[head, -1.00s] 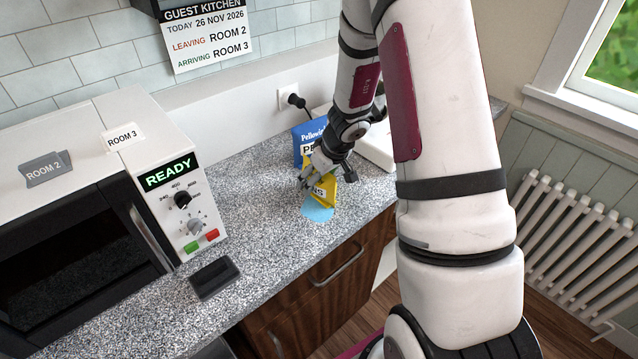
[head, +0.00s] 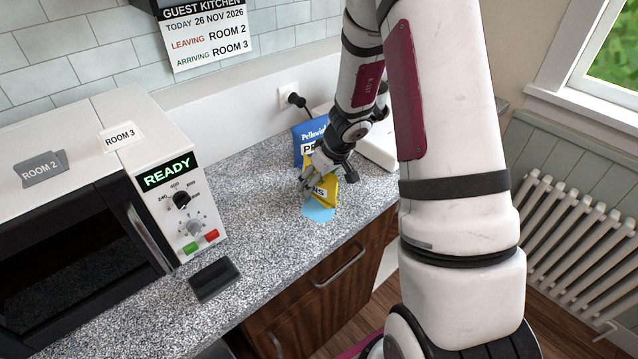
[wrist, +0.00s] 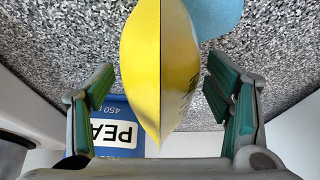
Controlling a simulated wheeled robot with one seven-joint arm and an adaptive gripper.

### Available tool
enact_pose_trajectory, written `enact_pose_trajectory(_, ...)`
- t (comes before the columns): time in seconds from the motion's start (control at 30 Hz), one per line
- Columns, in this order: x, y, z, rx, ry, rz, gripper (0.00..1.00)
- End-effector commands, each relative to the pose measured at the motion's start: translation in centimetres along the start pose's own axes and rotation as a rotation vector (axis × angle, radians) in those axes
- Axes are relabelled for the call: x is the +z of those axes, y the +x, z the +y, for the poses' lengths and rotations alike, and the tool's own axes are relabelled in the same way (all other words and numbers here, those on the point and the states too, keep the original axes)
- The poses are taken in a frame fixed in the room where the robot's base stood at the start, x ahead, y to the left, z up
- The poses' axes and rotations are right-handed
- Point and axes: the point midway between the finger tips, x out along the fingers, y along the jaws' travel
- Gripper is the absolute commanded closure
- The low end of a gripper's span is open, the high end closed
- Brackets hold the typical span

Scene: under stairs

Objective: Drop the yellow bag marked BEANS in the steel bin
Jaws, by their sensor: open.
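The yellow bag (head: 323,193) stands on the granite counter with part of its black lettering showing. My gripper (head: 307,183) is at the bag and hides much of it in the head view. In the wrist view the bag (wrist: 150,65) stands upright between the two green-padded fingers of my gripper (wrist: 162,98). The fingers are open, with a gap on each side of the bag. I cannot make out the steel bin for certain in either view.
A blue bag marked PEA (wrist: 115,133) stands close by the yellow bag; it also shows in the head view (head: 308,136). A light-blue patch (head: 319,210) lies beside the yellow bag. A microwave (head: 155,180) and a dark block (head: 214,279) are to the left.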

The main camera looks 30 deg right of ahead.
Motion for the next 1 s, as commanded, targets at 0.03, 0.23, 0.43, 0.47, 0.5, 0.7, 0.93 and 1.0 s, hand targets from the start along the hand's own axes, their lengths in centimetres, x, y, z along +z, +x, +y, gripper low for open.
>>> enact_pose_trajectory(0.03,0.0,0.06,0.02,0.0,0.0,0.0,0.28)
enact_pose_trajectory(0.23,0.05,0.15,0.03,0.0,0.0,0.0,0.28)
enact_pose_trajectory(0.43,0.09,0.15,0.01,0.0,0.0,0.0,0.28)
enact_pose_trajectory(0.47,0.09,0.15,0.01,0.0,0.0,0.0,0.28)
enact_pose_trajectory(0.5,0.09,0.14,0.01,0.0,0.0,0.0,0.28)
enact_pose_trajectory(0.7,0.09,0.14,0.01,0.0,0.0,0.0,0.57)
enact_pose_trajectory(0.93,0.02,0.12,0.03,0.001,0.0,0.001,1.0)
enact_pose_trajectory(1.0,0.02,0.12,0.03,0.001,0.0,0.001,1.0)
